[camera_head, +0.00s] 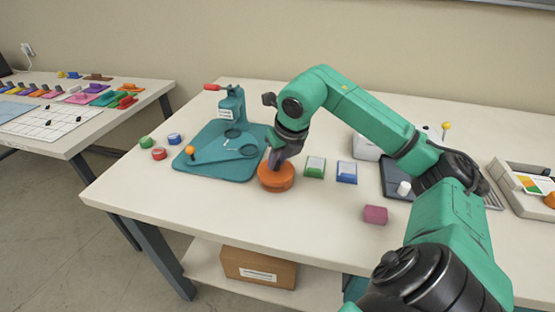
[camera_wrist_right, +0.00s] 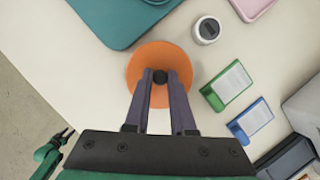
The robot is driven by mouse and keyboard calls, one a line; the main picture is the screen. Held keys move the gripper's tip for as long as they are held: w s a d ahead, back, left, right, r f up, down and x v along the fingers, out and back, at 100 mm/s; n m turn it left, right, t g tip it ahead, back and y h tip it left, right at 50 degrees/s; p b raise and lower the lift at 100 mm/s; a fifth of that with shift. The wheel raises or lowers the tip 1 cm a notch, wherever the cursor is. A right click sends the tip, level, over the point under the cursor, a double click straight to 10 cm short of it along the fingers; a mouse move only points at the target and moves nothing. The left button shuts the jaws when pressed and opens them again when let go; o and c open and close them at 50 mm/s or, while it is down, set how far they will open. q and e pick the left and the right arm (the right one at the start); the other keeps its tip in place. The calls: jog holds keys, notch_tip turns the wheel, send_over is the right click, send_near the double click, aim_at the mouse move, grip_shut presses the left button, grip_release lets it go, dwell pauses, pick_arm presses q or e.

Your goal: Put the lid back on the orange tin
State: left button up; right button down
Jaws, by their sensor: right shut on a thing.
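My right gripper (camera_head: 276,160) points down over the orange tin (camera_head: 277,184) near the front of the table. In the right wrist view its two fingers (camera_wrist_right: 160,82) are shut on the small dark knob of the round orange lid (camera_wrist_right: 141,67). The lid is over the tin and hides its opening. From these views I cannot tell whether the lid is fully seated or slightly above the rim. My left gripper is not seen in the head view.
A teal mat (camera_head: 200,167) with a teal press (camera_head: 232,106) lies left of the tin. Green (camera_head: 315,167) and blue (camera_head: 347,172) boxes stand close on its right. A pink block (camera_head: 375,214) lies nearer the front edge. The table front is otherwise mostly clear.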

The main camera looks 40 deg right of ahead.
dwell(0.4)
jog(key=shift+c, duration=1)
grip_release()
notch_tip(320, 180, up, 7)
jog(key=p, duration=0.6)
jog(key=shift+p, duration=0.35)
jog(key=shift+c, duration=0.3)
grip_shut()
